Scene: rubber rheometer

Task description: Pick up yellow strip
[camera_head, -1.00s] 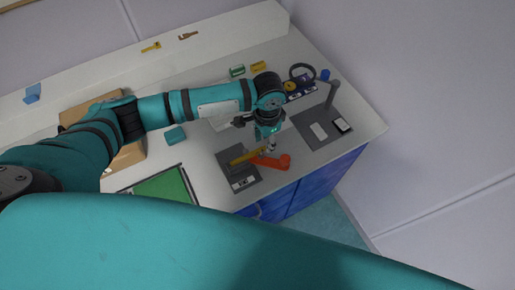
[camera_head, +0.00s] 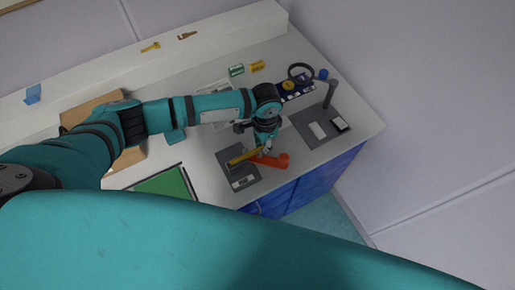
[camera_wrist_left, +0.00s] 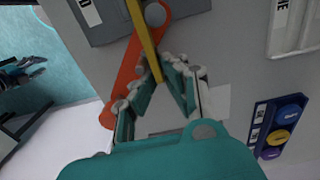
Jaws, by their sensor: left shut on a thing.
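The yellow strip (camera_head: 243,156) lies slantwise across the grey device (camera_head: 242,178) near the table's front edge. In the left wrist view the strip (camera_wrist_left: 146,38) runs from the top edge down to between my fingertips. My left gripper (camera_head: 266,146) is at the strip's right end, over the orange-red handle-like part (camera_head: 272,160). In the left wrist view my left gripper (camera_wrist_left: 160,68) is shut on the strip's near end. Whether the strip is still touching the device is hard to tell.
A dark mat with a grey stand (camera_head: 331,93) is to the right. A blue holder with coloured discs (camera_wrist_left: 279,126) is close by. A green panel (camera_head: 166,186) and a cardboard box (camera_head: 128,158) are to the left. A small green-white box (camera_head: 236,70) stands further back.

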